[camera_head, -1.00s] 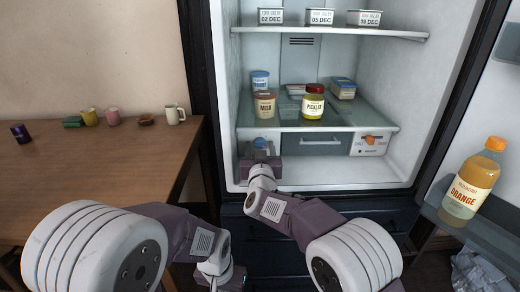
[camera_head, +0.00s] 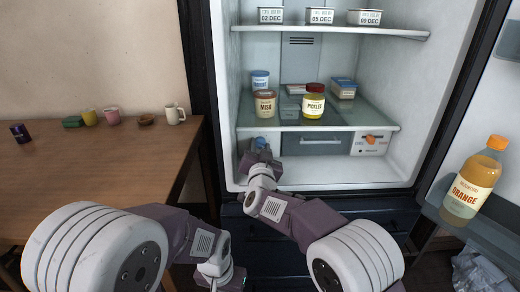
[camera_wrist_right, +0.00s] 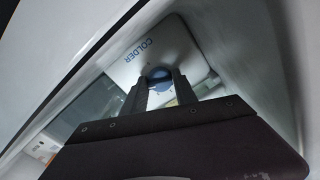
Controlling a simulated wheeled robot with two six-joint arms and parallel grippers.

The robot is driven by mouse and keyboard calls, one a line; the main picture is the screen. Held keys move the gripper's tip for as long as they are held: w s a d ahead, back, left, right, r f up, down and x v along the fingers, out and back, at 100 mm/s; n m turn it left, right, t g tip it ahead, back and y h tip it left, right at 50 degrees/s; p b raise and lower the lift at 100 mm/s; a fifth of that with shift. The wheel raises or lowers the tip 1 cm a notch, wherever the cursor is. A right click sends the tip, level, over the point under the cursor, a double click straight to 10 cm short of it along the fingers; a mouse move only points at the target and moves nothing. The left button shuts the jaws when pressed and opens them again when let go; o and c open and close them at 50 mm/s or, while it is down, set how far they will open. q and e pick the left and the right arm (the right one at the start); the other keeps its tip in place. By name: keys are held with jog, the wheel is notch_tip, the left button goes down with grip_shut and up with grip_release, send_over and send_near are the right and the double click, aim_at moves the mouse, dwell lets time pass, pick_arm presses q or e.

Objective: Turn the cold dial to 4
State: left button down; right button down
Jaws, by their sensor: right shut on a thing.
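The cold dial is a small blue knob (camera_head: 262,141) at the left under the fridge's lower glass shelf. The wrist is rolled. The dial's numbers and pointer cannot be read. My left gripper (camera_head: 232,282) is low at the front, away from the fridge, its fingers too hidden to judge.
The glass shelf (camera_head: 350,113) above holds a miso tub (camera_head: 264,104), a pickles jar (camera_head: 313,102) and other containers. Right of the dial are a drawer (camera_head: 317,143) and an orange slider (camera_head: 370,139). An orange juice bottle (camera_head: 474,180) stands in the door. A table (camera_head: 90,165) is at left.

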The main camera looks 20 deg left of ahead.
jog(key=shift+m+b, duration=0.5)
jog(key=shift+m, duration=1.4)
jog(key=c, duration=1)
grip_release()
jog(key=p+v, duration=0.1)
jog(key=v, duration=0.8)
jog(key=shift+r+p, duration=0.1)
jog(key=shift+p, duration=0.3)
jog(key=shift+s, duration=0.1)
